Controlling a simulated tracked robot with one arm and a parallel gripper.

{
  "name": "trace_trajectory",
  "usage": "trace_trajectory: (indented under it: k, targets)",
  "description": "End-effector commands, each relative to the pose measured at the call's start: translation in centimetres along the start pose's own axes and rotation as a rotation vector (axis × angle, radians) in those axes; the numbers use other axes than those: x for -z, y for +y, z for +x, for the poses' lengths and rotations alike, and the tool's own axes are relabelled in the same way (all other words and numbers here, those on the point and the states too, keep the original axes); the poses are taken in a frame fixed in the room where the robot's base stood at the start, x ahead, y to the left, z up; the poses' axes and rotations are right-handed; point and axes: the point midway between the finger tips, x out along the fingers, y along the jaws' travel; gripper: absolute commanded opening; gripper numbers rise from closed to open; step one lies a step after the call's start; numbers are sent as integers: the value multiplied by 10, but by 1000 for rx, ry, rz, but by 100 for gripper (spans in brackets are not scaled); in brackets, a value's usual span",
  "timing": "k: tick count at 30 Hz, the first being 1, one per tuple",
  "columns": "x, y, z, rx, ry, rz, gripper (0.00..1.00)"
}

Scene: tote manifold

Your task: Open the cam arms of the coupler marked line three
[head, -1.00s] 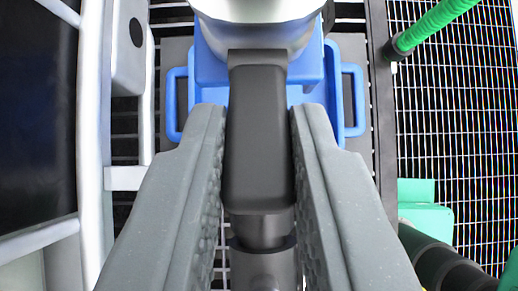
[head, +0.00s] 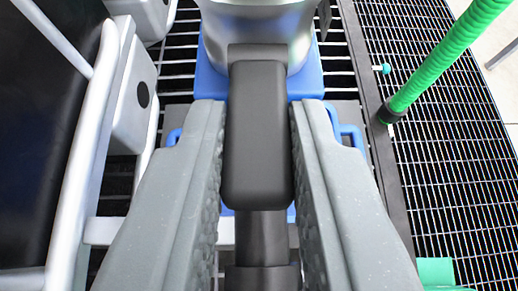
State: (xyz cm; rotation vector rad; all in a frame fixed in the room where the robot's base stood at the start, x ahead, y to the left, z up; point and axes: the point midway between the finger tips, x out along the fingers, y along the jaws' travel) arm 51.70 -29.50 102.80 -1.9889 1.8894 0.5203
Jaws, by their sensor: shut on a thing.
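My gripper (head: 257,115) reaches in from the bottom of the head view, with a thick grey ribbed finger on each side. It is shut on a dark block-shaped lever (head: 258,135) that lies between the fingers. The lever's far end meets a round silver metal body (head: 258,22), perhaps a coupler; its top is cut off by the frame. A blue part (head: 208,82) lies behind the silver body and lever. A blue loop (head: 352,137) shows beside the right finger. A dark cylinder (head: 260,240) shows below the lever. No line marking is readable.
A silver tubular frame (head: 85,160) and a grey housing (head: 133,95) stand on the left. A green ribbed hose (head: 450,55) slants down on the right over dark mesh grating (head: 430,130). A green part (head: 437,272) sits at lower right.

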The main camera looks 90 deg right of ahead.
Motion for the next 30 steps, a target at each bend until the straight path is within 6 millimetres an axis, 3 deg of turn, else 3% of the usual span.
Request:
trace_trajectory:
  k: [8, 9, 11, 22, 26, 30]
  targets:
    - [1, 0, 0, 0, 1, 0, 0]
    - [1, 0, 0, 0, 1, 0, 29]
    - [1, 0, 0, 0, 1, 0, 40]
    - [1, 0, -6, 1, 1, 0, 40]
    - [2, -1, -22, 4, 2, 0, 40]
    - [2, -1, -51, 5, 2, 1, 40]
